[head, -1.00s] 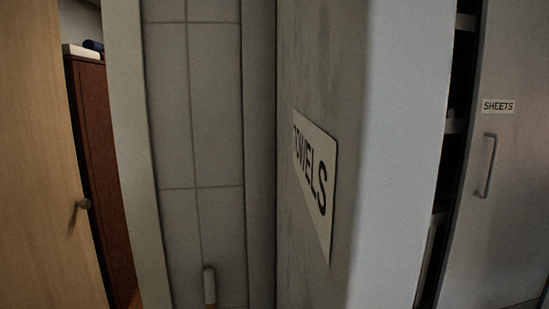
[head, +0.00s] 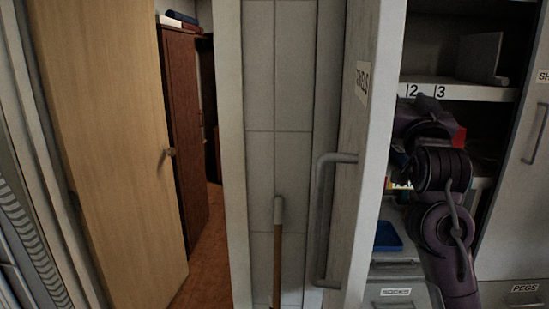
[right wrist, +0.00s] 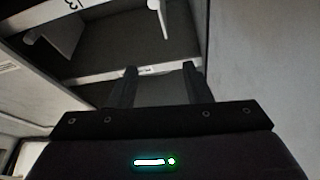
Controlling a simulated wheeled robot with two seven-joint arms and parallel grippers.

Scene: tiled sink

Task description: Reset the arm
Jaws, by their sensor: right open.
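My right arm shows in the head view at the right, in front of an open cabinet (head: 470,92) with shelves. Its gripper is hard to make out there. In the right wrist view my right gripper (right wrist: 160,70) has its two dark fingers apart, with nothing between them. They point toward the cabinet's shelves. My left gripper is not in view.
An open cabinet door (head: 365,170) labelled TOWELS, with a grey handle (head: 322,220), stands left of my right arm. A wooden door (head: 110,150) stands open at the left beside a brown cabinet (head: 183,130). A blue tray (head: 388,237) sits low in the cabinet.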

